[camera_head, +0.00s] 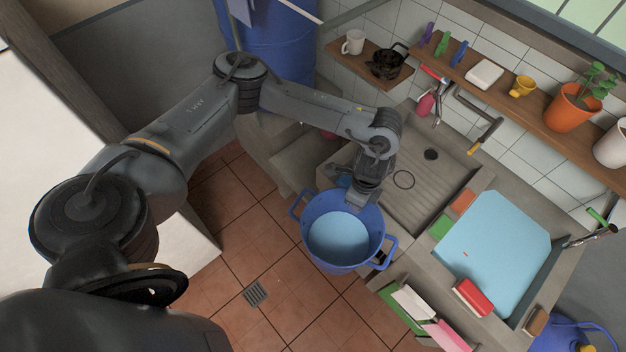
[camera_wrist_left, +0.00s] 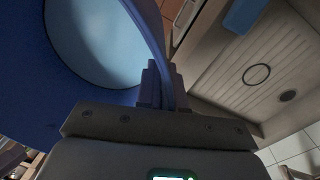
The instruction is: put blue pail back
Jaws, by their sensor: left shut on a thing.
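The blue pail (camera_head: 316,255) is a round pot-like pail with two side handles and a pale blue inside. In the head view it hangs in front of the sink counter, above the tiled floor. My left gripper (camera_head: 361,200) is shut on its far rim. In the left wrist view the fingers (camera_wrist_left: 160,88) clasp the wall of the pail (camera_wrist_left: 30,75), which fills the left side. The pail looks close to upright. I see no contents clearly in it. My right gripper is not in view.
A ribbed drainboard (camera_head: 425,190) lies beyond the pail. A basin of blue water (camera_head: 495,245) is to the right, with sponges on its edges. A wooden shelf (camera_head: 545,107) holds a plant pot and cups. A blue barrel (camera_head: 280,50) stands behind. A watering can (camera_head: 570,337) sits bottom right.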

